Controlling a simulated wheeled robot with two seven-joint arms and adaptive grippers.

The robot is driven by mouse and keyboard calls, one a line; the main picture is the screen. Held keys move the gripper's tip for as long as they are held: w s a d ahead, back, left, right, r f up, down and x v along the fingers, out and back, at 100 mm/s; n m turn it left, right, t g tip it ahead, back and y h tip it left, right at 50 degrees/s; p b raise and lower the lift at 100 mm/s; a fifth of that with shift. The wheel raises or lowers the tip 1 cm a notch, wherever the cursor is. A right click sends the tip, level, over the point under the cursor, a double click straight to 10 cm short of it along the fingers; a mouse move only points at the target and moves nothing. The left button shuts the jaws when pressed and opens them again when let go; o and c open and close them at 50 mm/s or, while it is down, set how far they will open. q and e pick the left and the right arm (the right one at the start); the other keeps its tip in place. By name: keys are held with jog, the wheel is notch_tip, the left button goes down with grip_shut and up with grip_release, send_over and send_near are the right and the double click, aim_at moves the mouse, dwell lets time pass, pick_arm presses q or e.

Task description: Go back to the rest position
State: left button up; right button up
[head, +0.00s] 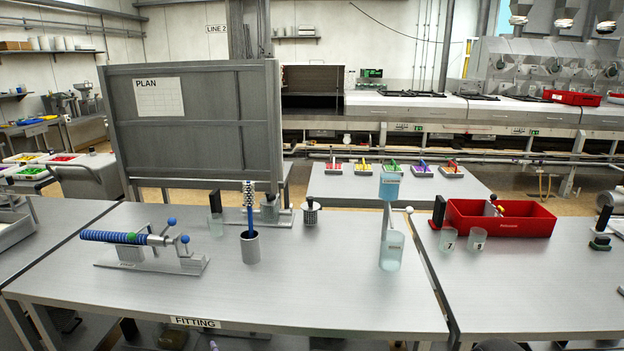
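Neither of my grippers shows clearly in the head view. A dark rounded shape (497,345) is cut off at the bottom edge, and I cannot tell what it is. The steel fitting bench (300,305) spans the front. On its left stands a fixture (150,262) carrying a blue ribbed hose (105,236) with a green dot and blue-knobbed levers. A grey cup (250,247) holds an upright blue brush-like tool (249,205).
A red bin (499,218) and two clear cups (448,239) stand on the right-hand bench. A grey PLAN board (200,150) rises behind the left bench. Small coloured trays (391,168) sit on a table beyond. The front middle of the bench is clear.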

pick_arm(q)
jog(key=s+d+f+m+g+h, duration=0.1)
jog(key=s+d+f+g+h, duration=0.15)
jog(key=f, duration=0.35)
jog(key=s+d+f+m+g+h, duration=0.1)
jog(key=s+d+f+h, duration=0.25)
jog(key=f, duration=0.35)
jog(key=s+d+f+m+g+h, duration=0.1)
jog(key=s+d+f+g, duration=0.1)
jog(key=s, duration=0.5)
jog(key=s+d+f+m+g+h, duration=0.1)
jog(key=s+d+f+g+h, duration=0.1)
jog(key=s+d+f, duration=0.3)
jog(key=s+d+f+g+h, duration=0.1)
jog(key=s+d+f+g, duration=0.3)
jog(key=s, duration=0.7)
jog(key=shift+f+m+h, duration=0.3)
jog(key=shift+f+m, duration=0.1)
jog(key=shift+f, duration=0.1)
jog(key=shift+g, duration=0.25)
